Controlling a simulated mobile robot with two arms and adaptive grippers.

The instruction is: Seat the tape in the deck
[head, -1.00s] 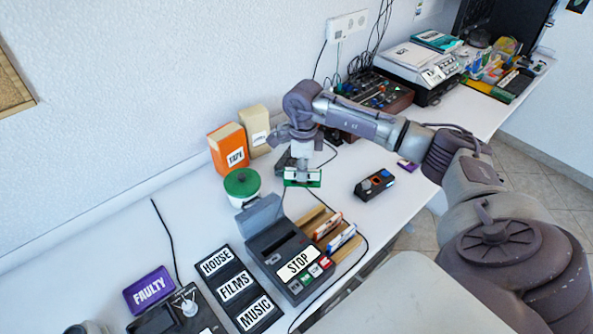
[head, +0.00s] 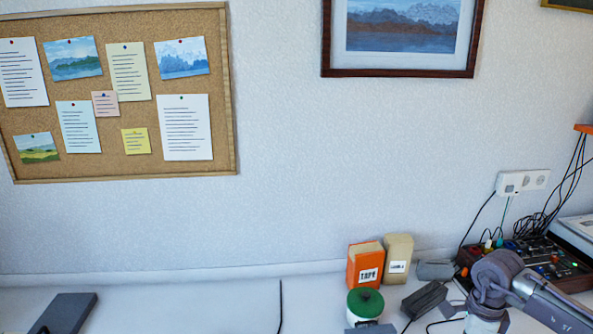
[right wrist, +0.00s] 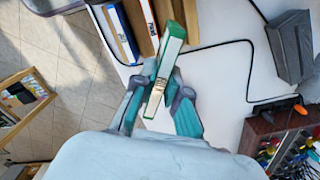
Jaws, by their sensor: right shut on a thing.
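My right gripper (right wrist: 157,84) is shut on the green-and-white tape (right wrist: 171,45), which stands out past the fingertips in the right wrist view. In the head view only the right arm's wrist end shows at the bottom right; its fingers and the tape are below the frame. A grey edge, apparently the deck's raised lid (head: 371,329), shows at the bottom of the head view. The rest of the deck is out of that view, and its slot is not visible. My left gripper is not in view.
A wooden rack (right wrist: 137,17) with tapes lies beside the held tape. A dark box (right wrist: 290,48) and a cable (right wrist: 247,72) lie to the right. A green-lidded pot (head: 365,302), an orange box (head: 365,265) and a cream box (head: 397,259) stand at the back.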

